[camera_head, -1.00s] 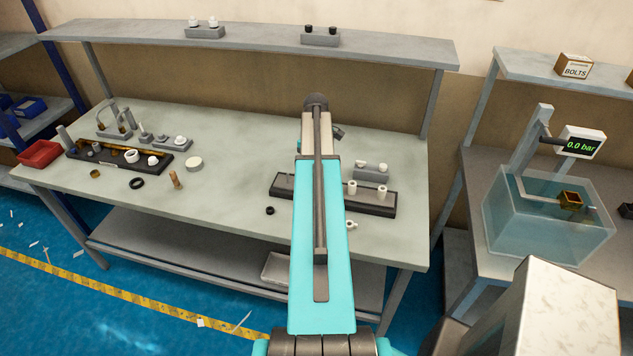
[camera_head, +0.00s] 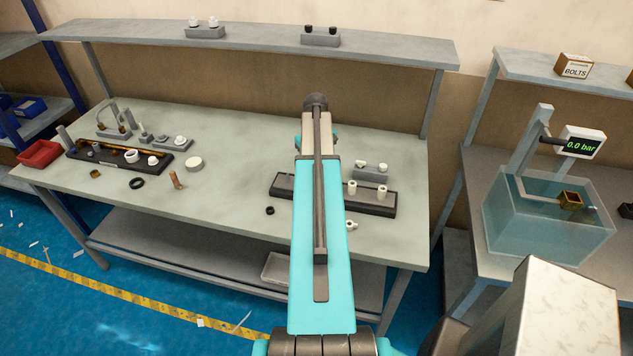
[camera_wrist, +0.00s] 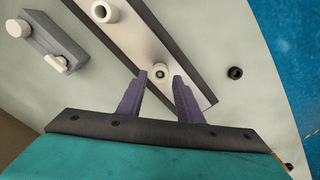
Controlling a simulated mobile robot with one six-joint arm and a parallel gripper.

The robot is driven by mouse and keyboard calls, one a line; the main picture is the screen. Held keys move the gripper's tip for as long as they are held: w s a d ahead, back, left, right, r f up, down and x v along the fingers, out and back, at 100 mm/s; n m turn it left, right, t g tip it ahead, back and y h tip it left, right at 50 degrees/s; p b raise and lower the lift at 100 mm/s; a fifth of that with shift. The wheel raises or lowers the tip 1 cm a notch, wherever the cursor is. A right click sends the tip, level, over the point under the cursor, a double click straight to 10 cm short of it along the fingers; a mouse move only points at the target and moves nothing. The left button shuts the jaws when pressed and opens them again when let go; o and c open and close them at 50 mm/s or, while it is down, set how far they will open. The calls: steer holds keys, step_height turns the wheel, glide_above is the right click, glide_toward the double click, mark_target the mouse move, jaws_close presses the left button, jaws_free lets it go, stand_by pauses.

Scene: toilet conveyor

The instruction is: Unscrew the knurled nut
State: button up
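No part shows clear knurling, so I cannot tell which one is the knurled nut. In the wrist view, a small white round part with a dark centre (camera_wrist: 160,72) stands on a long dark and grey fixture (camera_wrist: 198,68). My gripper (camera_wrist: 159,82) is open, its two purple fingers apart and their tips on either side of this part in the picture. I cannot tell whether they touch it. A second white cylinder (camera_wrist: 105,11) stands further along the fixture. In the head view, the fixture (camera_head: 285,188) bears two visible white cylinders (camera_head: 352,187); my arm hides my gripper.
A grey block with white pieces (camera_wrist: 52,45) stands beside the fixture. A black ring (camera_wrist: 235,72) lies on the bench. Another fixture with several parts (camera_head: 110,153) is at left. A water tank (camera_head: 545,225) stands at right. Open bench lies left of my arm.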

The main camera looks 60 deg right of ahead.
steer(key=shift+m, duration=2.3)
steer(key=shift+m, duration=0.3)
steer(key=shift+m, duration=2)
steer(key=shift+f, duration=0.15)
steer(key=shift+f+b, duration=0.75)
steer(key=shift+f, duration=0.6)
